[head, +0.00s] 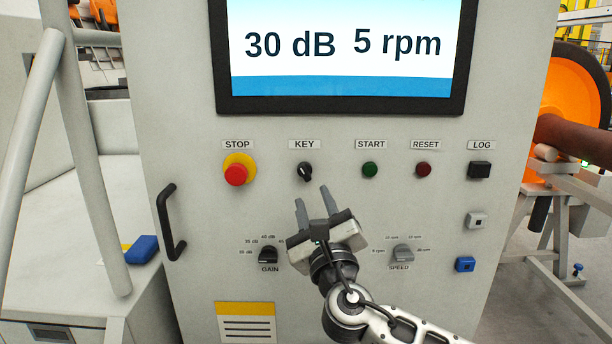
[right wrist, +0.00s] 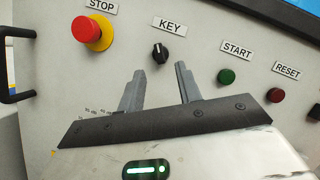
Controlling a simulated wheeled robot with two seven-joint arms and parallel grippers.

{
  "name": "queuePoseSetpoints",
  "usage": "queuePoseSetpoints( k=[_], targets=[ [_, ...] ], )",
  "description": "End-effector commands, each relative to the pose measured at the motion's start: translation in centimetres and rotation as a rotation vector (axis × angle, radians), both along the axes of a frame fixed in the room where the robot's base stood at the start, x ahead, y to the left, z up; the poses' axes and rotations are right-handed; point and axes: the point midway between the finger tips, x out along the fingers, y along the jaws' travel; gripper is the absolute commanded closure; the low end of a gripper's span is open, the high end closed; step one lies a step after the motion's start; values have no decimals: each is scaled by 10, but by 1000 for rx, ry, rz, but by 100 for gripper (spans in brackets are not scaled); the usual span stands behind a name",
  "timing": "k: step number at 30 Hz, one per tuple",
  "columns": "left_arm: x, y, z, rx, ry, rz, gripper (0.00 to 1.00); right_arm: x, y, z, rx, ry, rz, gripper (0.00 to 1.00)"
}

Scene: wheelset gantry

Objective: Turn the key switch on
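The key switch (head: 304,171) is a small black round knob under the KEY label on the grey panel. It also shows in the right wrist view (right wrist: 160,53), above and between the two fingers. My right gripper (head: 312,193) is open and empty, its fingertips just below the key switch in the head view. The fingers point up toward the panel, and in the right wrist view (right wrist: 158,77) nothing is between them. The fingers look apart from the knob. My left gripper is not in view.
A red stop button (head: 236,174) on a yellow base is left of the key. The green START button (head: 370,170) and dark red RESET button (head: 423,170) are to the right. GAIN (head: 268,255) and SPEED (head: 402,253) knobs are lower. A black handle (head: 170,222) projects at left.

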Motion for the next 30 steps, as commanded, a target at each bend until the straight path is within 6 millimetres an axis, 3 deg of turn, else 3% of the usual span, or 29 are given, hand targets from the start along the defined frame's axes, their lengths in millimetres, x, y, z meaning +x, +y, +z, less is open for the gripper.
queuePoseSetpoints(
  k=[3, 9, 15, 23, 24, 27, 30],
  targets=[
    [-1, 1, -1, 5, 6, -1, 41, 24, 5, 11, 0, -2, -1, 65],
    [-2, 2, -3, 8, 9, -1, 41, 54, 12, 19, 1, 0, 0, 65],
    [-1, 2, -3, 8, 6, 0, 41, 66, 14, 23, 2, 1, 2, 65],
    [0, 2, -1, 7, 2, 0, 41, 68, 14, 24, 2, 1, 2, 65],
    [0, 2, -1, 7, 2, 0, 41, 67, 14, 24, 2, 1, 2, 68],
    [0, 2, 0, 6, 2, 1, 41, 67, 14, 24, 2, 2, 1, 96],
    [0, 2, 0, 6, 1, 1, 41, 67, 14, 24, 2, 2, 1, 97]
  ],
)
